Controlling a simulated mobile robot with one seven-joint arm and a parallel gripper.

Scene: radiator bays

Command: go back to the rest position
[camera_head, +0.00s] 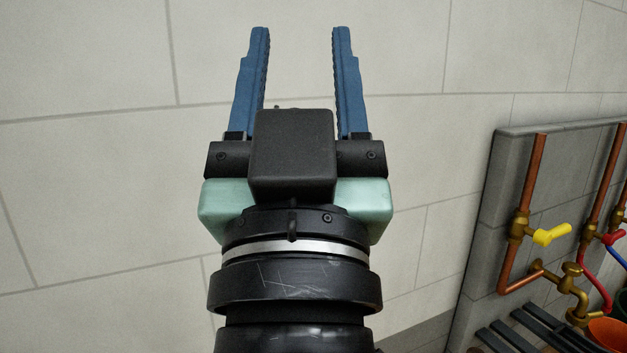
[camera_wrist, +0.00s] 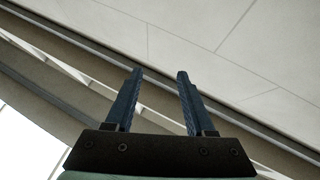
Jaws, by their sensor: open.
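My gripper (camera_head: 300,38) is raised in the middle of the head view, its two blue fingers pointing up. The fingers are well apart with nothing between them. The pale tiled wall (camera_head: 95,60) fills the background behind it. In the wrist view my gripper (camera_wrist: 160,75) also shows open and empty, with a pale panelled surface (camera_wrist: 245,50) and long slanted beams (camera_wrist: 65,75) beyond the fingertips. No part of the gripper touches anything in view.
At the right of the head view, copper pipes (camera_head: 538,175) run on a grey panel (camera_head: 508,180), with a yellow-handled valve (camera_head: 552,235) and a red-handled valve (camera_head: 612,238). Dark slats (camera_head: 535,330) and an orange container (camera_head: 607,333) are below. The space around the gripper looks clear.

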